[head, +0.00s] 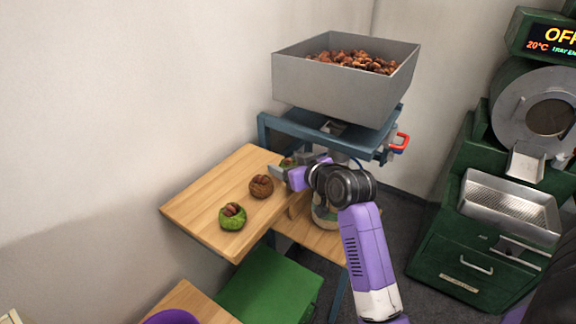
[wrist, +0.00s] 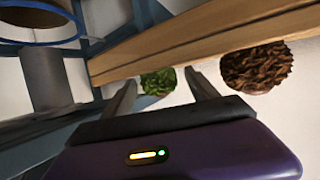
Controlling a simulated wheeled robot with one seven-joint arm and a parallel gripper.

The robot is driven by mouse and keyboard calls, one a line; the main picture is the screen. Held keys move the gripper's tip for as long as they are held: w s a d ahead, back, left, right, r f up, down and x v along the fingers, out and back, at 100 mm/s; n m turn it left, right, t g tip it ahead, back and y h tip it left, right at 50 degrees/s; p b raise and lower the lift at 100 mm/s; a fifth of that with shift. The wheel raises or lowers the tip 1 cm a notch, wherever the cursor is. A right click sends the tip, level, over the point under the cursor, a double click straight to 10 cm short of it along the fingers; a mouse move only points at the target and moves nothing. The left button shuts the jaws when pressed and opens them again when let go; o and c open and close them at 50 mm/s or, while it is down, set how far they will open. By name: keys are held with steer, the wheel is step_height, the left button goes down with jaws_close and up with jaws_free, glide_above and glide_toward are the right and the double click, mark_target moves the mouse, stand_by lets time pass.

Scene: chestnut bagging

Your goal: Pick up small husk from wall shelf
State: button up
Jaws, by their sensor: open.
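A small green husk (head: 287,162) lies near the far right end of the wooden wall shelf (head: 205,195), partly hidden by my gripper (head: 280,174). In the wrist view, a green husk (wrist: 157,82) shows beyond and between the fingertips of my gripper (wrist: 161,82). The fingers are apart and nothing is clearly held. I cannot tell whether they touch the husk. A brown spiky husk (head: 261,186) sits on the shelf just left of the gripper; it also shows in the wrist view (wrist: 256,68) to the right of the fingers.
A larger green open husk (head: 232,216) with nuts sits nearer on the shelf. A grey hopper (head: 340,90) of chestnuts stands on a blue frame (head: 320,130) behind my gripper. A green machine (head: 470,250) is at right. The shelf's left part is bare.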

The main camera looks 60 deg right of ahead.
steer(key=shift+c, duration=0.5)
steer(key=c, duration=1.3)
steer(key=shift+r, duration=0.1)
steer(key=shift+c, duration=0.2)
